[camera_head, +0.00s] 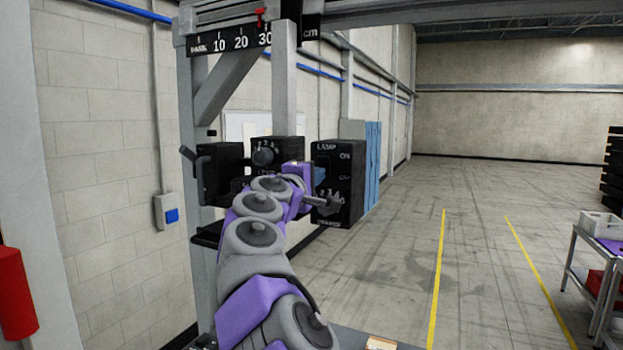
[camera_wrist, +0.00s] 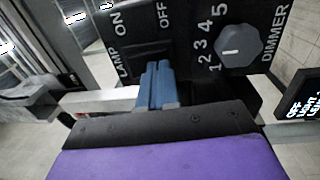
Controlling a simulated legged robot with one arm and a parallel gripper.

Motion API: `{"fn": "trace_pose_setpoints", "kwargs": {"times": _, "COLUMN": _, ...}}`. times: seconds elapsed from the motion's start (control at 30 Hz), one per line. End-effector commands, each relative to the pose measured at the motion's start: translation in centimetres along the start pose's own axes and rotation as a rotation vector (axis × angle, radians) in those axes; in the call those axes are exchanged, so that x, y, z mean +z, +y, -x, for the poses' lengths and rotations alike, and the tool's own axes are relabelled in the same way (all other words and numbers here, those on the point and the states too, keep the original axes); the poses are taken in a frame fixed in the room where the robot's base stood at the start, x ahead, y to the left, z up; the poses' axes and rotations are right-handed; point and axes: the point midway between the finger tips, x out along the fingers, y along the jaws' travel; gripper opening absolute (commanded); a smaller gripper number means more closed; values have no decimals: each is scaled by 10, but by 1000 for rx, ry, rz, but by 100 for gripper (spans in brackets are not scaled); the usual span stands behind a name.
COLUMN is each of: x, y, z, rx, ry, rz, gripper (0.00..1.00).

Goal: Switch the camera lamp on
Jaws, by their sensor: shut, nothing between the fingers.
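The black lamp box (camera_head: 350,190) hangs on the fixture in the head view, with LAMP and ON lettering at its top. In the wrist view its panel fills the top, turned sideways. The dark lamp switch (camera_wrist: 148,50) lies between the ON and OFF labels; its position is hard to tell. The grey dimmer knob (camera_wrist: 238,46) sits to its right, beside numbers 1 to 5. My gripper (camera_wrist: 158,84) is shut and empty, its blue fingertips close to the switch. I cannot tell whether they touch it. In the head view my gripper (camera_head: 319,175) is at the box's left side.
Another black box with a dial (camera_head: 277,152) is left of the lamp box, partly behind my arm. A grey upright post (camera_head: 285,90) and a ruler scale (camera_head: 230,41) stand above. Blue panels (camera_head: 372,150) are behind the lamp box. Open floor lies to the right.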

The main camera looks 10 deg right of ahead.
Motion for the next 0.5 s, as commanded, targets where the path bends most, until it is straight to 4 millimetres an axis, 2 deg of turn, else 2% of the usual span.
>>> {"fn": "trace_pose_setpoints", "kwargs": {"times": 0.5, "x": -12, "y": -8, "z": 83, "rx": 11, "ry": 4, "rz": 5, "gripper": 0}}
